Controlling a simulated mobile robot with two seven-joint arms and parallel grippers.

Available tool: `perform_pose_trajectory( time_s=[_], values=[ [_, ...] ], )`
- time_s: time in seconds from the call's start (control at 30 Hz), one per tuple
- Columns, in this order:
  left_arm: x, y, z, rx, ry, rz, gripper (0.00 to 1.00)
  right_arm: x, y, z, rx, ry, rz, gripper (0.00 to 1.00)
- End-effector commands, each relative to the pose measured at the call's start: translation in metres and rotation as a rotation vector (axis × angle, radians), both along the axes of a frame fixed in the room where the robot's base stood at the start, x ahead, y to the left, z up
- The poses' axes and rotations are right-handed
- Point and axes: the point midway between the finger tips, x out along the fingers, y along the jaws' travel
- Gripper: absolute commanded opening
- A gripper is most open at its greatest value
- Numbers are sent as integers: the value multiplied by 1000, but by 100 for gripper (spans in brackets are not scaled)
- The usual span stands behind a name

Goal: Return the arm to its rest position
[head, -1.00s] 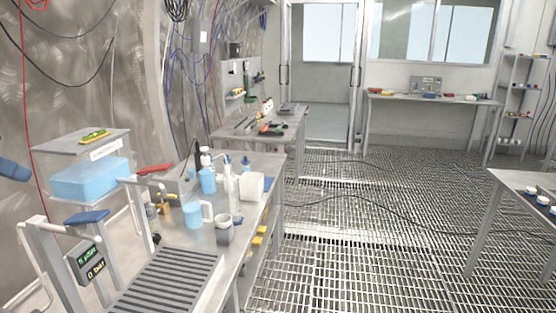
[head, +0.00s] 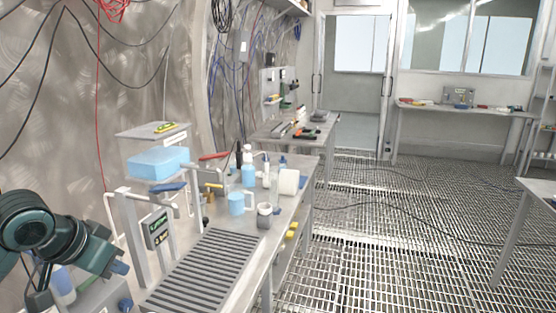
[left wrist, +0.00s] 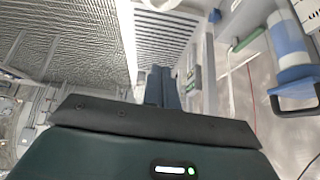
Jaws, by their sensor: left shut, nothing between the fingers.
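My left gripper (head: 120,268) is at the lower left of the head view, at the end of my dark green arm. It is left of the grooved tray on the workbench and holds nothing. In the left wrist view its two dark fingers (left wrist: 163,88) are together, with nothing between them. A slatted surface (left wrist: 165,38) lies beyond the fingertips there. My right gripper is not in view.
A stand with a display (head: 157,229) and a blue box (head: 158,162) are close to my left arm. The grated floor (head: 400,220) at right is open.

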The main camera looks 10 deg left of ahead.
Motion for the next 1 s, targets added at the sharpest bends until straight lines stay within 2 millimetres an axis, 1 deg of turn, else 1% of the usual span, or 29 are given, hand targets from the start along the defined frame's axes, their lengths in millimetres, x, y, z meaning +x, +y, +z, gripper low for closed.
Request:
perform_pose_trajectory(
  time_s=[0.03,0.07,0.1,0.17,0.2,0.3,0.4,0.5,0.6,0.73,0.8,1.0],
  values=[
    [-8,-15,-40,-8,44,-17,0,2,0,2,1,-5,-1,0],
    [-13,-23,-61,-4,63,-24,0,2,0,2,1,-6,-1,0],
    [-22,-36,-88,1,88,-34,0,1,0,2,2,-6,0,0],
    [-39,-56,-125,6,124,-47,0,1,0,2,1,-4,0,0],
    [-52,-69,-147,9,145,-55,0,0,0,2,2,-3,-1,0],
    [-82,-99,-184,17,182,-62,0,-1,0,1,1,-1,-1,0],
    [-109,-122,-205,22,211,-63,0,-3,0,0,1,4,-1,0],
    [-131,-141,-218,25,234,-56,0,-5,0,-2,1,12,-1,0],
    [-152,-157,-226,28,254,-45,0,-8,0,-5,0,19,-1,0],
    [-176,-175,-231,34,281,-25,0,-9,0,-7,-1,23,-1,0],
    [-162,-175,-241,32,224,-41,0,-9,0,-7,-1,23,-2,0],
    [-139,-190,-264,-4,83,-72,0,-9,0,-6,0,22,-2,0]
  ],
)
